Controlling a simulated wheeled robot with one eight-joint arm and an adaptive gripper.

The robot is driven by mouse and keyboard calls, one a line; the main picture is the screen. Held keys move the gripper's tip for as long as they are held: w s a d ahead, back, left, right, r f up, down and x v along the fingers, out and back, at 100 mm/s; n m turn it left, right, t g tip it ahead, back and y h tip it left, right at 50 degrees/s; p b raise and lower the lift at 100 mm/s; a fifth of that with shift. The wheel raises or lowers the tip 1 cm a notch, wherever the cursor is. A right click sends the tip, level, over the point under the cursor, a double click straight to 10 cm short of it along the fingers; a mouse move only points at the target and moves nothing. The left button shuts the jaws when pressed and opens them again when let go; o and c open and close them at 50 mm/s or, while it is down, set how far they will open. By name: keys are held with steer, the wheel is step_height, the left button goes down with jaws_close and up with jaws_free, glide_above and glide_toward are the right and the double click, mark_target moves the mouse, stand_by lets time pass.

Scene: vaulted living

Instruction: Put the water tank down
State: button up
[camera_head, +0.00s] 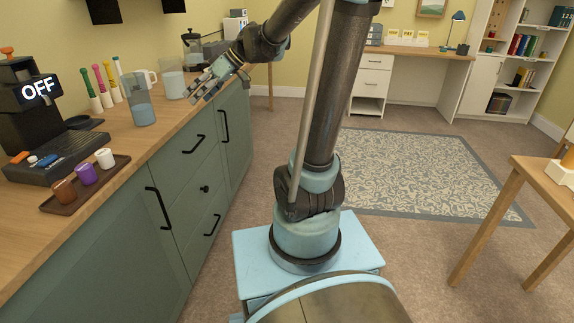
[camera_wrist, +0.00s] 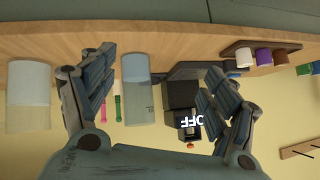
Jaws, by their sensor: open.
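A clear tank with blue-tinted water (camera_head: 143,112) stands upright on the wooden counter, beside the colored-handled items. In the wrist view, which shows the room upside down, this tank (camera_wrist: 138,92) appears between my fingers, beyond them. A second clear, pale-filled container (camera_head: 173,86) stands farther along the counter; it shows at the left of the wrist view (camera_wrist: 29,95). I cannot tell for certain which of the two is the water tank. My gripper (camera_head: 206,85) is open and empty near the counter's edge, to the right of both containers. Its spread fingers (camera_wrist: 160,65) hold nothing.
A black coffee machine (camera_head: 30,110) reading OFF stands at the left. A brown tray (camera_head: 112,177) holds three small cups near the counter edge. Several colored-handled items (camera_head: 104,90) and a white mug (camera_head: 150,76) stand behind the tank. Some counter (camera_head: 150,140) in front is bare.

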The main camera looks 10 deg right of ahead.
steer(key=s+d+f+m+h, duration=0.5)
steer(key=s+d+f, duration=0.3)
steer(key=s+d, duration=0.2)
steer(key=s+d+f+m+t+h, duration=0.1)
steer(key=s+d+f+m+h, duration=0.3)
steer(key=d, duration=1)
steer(key=s+f+m, duration=0.3)
steer(key=s+f, duration=0.2)
steer(key=s, duration=0.2)
steer(key=shift+s+d+f+m+h, duration=0.2)
steer(key=shift+s+f+m+h, duration=0.1)
steer(key=shift+h, duration=0.1)
steer(key=shift+w+f, duration=0.15)
steer(key=shift+w, duration=0.3)
